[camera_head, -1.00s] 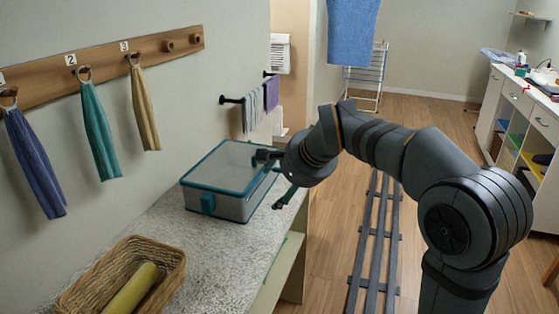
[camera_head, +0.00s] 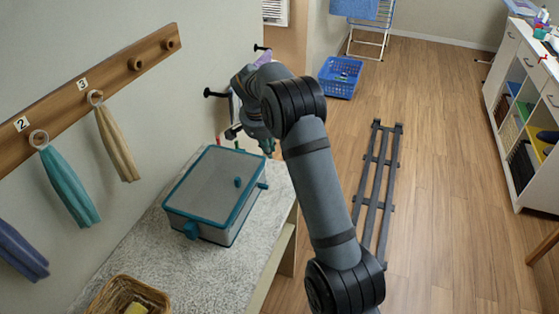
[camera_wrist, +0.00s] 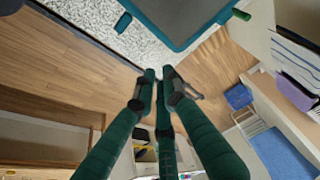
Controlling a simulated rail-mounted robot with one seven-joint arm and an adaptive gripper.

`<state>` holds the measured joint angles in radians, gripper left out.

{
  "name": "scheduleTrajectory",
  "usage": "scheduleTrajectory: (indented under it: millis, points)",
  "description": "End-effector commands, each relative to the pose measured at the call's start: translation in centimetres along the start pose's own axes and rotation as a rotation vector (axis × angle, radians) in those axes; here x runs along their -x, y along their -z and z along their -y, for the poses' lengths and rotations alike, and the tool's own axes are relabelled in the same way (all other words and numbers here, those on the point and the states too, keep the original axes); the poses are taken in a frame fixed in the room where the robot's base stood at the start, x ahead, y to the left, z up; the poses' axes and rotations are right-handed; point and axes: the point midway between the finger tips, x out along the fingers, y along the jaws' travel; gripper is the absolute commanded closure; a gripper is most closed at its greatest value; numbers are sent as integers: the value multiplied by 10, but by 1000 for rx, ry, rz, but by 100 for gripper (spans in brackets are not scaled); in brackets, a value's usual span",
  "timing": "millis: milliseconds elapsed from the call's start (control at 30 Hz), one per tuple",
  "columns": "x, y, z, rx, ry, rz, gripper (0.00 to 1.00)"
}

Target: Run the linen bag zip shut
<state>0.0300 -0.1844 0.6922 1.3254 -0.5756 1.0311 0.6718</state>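The linen bag (camera_head: 208,187) is a grey box with teal edging, on the speckled counter (camera_head: 190,272). Its top lies flat. A small teal tab (camera_head: 238,182) shows on the top, and a teal piece (camera_head: 190,230) on the near side. I cannot tell how far the zip is closed. My gripper (camera_head: 251,139) is above the bag's far end, apart from it, and partly hidden by my arm. In the wrist view my green fingers (camera_wrist: 160,78) are empty, with gaps between their tips, over the floor; the bag's edge (camera_wrist: 165,32) is at the top.
Towels hang from numbered pegs on the left wall, including a teal one (camera_head: 67,185) and a beige one (camera_head: 117,145). A wicker basket (camera_head: 98,297) stands at the counter's near end. A blue crate (camera_head: 340,77) is on the floor.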

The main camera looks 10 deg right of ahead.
Motion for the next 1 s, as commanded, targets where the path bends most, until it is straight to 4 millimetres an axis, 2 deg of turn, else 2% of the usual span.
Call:
scheduleTrajectory:
  millis: [133,267,667,733,1000]
  points:
    - [-6,-4,-1,45,-7,12,100]
    - [-21,-5,-3,47,-10,15,100]
    - [-102,-6,-3,45,-8,16,100]
    - [-93,-16,-2,48,-5,13,100]
    - [-87,-40,-3,45,-5,12,100]
